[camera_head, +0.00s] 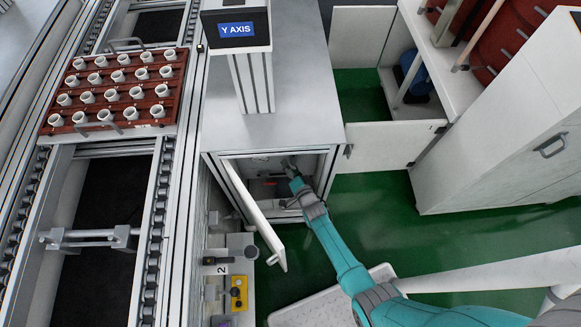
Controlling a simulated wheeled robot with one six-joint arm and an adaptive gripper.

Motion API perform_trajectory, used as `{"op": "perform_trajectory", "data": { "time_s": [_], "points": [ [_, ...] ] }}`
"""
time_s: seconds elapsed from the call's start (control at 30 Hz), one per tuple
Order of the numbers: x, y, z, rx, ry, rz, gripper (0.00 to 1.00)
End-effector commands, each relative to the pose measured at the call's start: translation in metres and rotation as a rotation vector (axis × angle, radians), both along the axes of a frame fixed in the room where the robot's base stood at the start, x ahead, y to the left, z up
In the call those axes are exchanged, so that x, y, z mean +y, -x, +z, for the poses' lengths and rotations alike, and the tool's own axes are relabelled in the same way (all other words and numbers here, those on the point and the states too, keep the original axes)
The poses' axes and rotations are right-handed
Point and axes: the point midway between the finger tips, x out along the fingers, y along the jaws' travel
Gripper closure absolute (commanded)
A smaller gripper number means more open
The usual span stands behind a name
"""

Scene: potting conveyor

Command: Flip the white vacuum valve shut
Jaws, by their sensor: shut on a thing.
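My gripper (290,168) is small in the view and reaches into the open cabinet (328,168) under the grey worktop. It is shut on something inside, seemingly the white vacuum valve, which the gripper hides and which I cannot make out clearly. Whether the valve's lever is open or shut cannot be told. A small red part (270,183) shows inside the cabinet, left of and a little below the gripper.
The white cabinet door (258,215) stands open left of my arm. A control panel with a yellow box (239,292) is at lower left. A brown tray of white cups (70,115) sits on the conveyor (160,215). Green floor (375,215) is free to the right.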

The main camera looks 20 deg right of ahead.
Motion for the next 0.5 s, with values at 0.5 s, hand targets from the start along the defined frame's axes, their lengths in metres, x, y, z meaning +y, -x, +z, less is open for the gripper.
{"op": "perform_trajectory", "data": {
  "time_s": [0.5],
  "points": [
    [0.0026, -0.0008, -0.0024, 0.051, 0.154, -0.001, 0.76]
  ]
}}
